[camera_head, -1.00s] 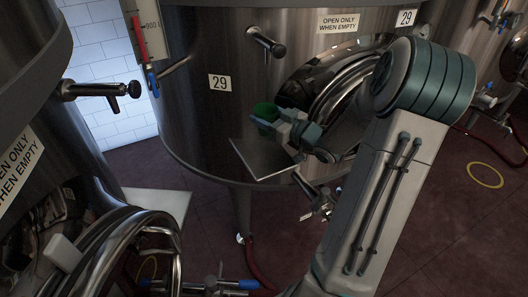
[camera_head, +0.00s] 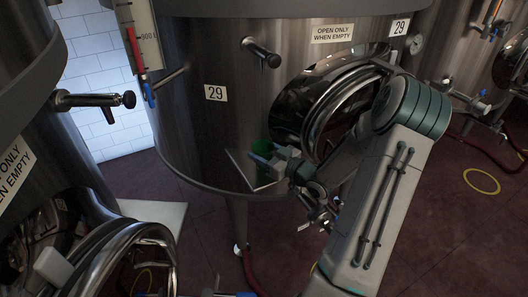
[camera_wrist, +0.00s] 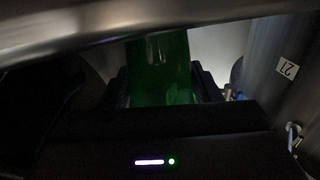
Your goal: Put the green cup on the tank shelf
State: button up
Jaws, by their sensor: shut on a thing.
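The green cup (camera_head: 260,151) shows in the head view just past my gripper (camera_head: 264,160), low in front of the tank marked 29. Most of the cup is hidden behind the gripper. In the wrist view the cup (camera_wrist: 158,70) fills the middle between my two dark fingers, and my gripper (camera_wrist: 160,88) is shut on it. The tank shelf (camera_head: 243,170) is a flat grey plate on the tank's front; my gripper and the cup overlap it in the head view. I cannot tell whether the cup touches the shelf.
The tank 29 (camera_head: 190,120) stands behind, with a tap (camera_head: 262,54) above and a round hatch (camera_head: 330,100) right beside my arm. Another tank with a tap (camera_head: 100,101) stands at left, with a pale shelf (camera_head: 165,214). A yellow ring (camera_head: 482,181) lies on the floor.

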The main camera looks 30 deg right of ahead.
jog(key=shift+f, duration=0.25)
jog(key=o, duration=1)
jog(key=shift+r, duration=0.1)
jog(key=shift+r, duration=0.25)
jog(key=v, duration=1.2)
jog(key=shift+s+b, duration=0.1)
jog(key=shift+b, duration=0.3)
jog(key=shift+f, duration=0.1)
